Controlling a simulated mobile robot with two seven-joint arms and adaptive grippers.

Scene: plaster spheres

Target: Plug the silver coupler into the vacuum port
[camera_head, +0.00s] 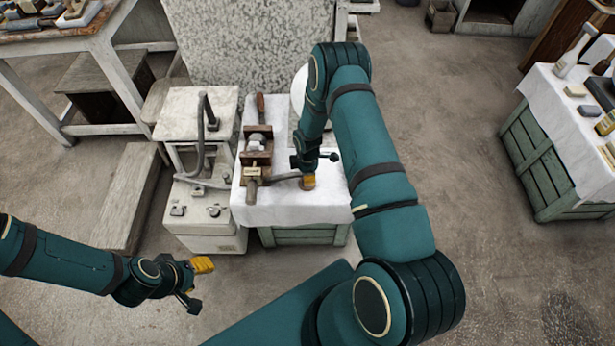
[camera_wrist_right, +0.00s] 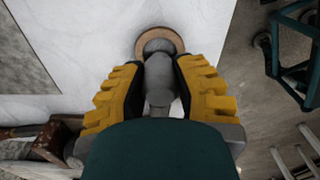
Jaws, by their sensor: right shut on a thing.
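My right gripper (camera_head: 308,182) is over the front right of the white-clothed table, pointing down. In the right wrist view, its yellow-padded fingers (camera_wrist_right: 160,88) are shut on a grey metal piece (camera_wrist_right: 159,78), which looks like the silver coupler. Just past its end is a round brown disc or ring (camera_wrist_right: 144,47); I cannot tell whether they touch. A grey hose (camera_head: 281,177) runs from near the wooden clamp to my right gripper. A pale machine (camera_head: 205,240) stands left of the table; I cannot make out the vacuum port. My left gripper (camera_head: 199,283) is open and empty over the floor.
On the clothed table (camera_head: 290,214) are a wooden clamp (camera_head: 256,160) and a brown-handled tool (camera_head: 261,108). A bent pipe (camera_head: 202,130) rises from the machine. A speckled slab (camera_head: 250,45) stands behind. Another clothed crate (camera_head: 545,165) is at right, with clear floor between.

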